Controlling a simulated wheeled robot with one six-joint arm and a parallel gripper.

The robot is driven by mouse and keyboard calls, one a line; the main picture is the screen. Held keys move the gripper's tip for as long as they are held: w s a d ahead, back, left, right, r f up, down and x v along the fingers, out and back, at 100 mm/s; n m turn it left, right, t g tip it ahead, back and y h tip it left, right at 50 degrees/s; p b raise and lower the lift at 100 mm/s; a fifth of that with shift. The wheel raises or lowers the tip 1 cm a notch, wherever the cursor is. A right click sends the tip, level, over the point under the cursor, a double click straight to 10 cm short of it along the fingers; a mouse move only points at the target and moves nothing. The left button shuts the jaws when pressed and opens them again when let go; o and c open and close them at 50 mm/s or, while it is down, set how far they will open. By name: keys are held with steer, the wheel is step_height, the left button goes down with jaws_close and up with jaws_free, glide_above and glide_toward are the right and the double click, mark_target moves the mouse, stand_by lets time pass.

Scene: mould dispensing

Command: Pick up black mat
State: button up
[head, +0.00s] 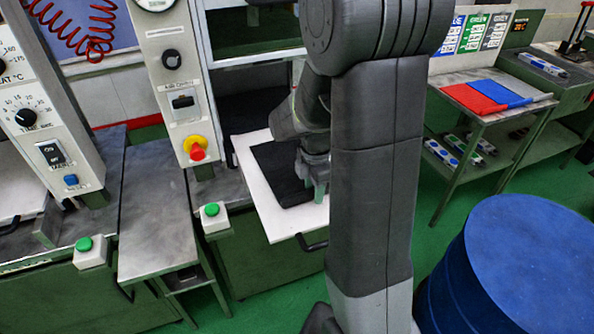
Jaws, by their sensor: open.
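The black mat (273,160) lies flat on a white pulled-out tray (249,174) at the front of the machine in the middle. My gripper (317,190) is above the mat's right part, pointing down, with its fingers open. Whether the fingertips touch the mat cannot be told from this view. My arm column hides the tray's right side and part of the gripper.
A tray handle (312,241) sticks out at the tray's front. A button box (214,217) stands left of it. A blue drum (535,265) is at the right front. A side table with red (475,98) and blue (500,92) sheets stands at the back right.

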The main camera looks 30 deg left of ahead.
steer(key=shift+c, duration=0.4)
jaws_close()
steer(key=shift+r, duration=0.1)
